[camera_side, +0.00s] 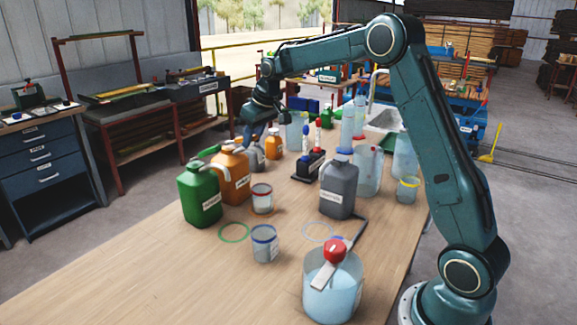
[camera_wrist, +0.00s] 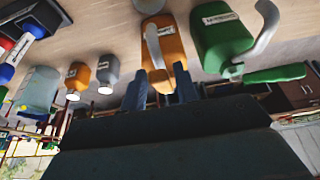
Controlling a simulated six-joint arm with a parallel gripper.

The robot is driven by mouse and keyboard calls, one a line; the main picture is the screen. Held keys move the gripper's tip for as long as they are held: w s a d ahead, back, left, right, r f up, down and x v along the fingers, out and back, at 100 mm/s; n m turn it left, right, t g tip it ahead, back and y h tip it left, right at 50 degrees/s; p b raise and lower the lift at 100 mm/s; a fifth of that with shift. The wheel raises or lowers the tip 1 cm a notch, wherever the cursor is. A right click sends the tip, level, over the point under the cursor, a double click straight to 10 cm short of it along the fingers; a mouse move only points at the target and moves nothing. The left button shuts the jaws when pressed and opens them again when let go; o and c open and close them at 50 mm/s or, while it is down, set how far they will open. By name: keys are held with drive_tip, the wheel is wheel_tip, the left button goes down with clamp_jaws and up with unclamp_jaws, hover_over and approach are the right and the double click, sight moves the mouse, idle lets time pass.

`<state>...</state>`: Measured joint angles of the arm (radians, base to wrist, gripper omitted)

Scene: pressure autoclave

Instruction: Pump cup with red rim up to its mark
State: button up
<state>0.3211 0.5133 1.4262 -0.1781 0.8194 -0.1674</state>
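The cup with the red rim (camera_side: 262,200) stands upright on the wooden table, right of the large orange bottle. It is pale with a white label; its fill level and mark are too small to read. The large orange bottle (camera_side: 236,180) has a pale spout at its top and also shows in the wrist view (camera_wrist: 172,48). My gripper (camera_side: 258,138) is above and behind this bottle in the side view. In the wrist view its two fingers (camera_wrist: 160,92) are apart, with the orange bottle's top visible between them. I cannot tell whether they touch it.
A green bottle (camera_side: 199,195) stands left of the orange one. A blue-rimmed cup (camera_side: 264,246), a grey bottle (camera_side: 338,190) and a beaker of liquid (camera_side: 333,290) stand nearer. A small orange bottle (camera_side: 274,146) is behind. The table's front left is clear.

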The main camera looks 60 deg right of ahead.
clamp_jaws()
drive_tip(key=shift+w+r, duration=0.1)
drive_tip(key=shift+w+r+g, duration=0.4)
drive_tip(key=shift+r+g, duration=0.15)
drive_tip(key=shift+g, duration=0.35)
drive_tip(key=shift+o, duration=1.7)
unclamp_jaws()
drive_tip(key=shift+r, duration=0.15)
drive_tip(key=v, duration=1.1)
drive_tip(key=shift+r, duration=0.3)
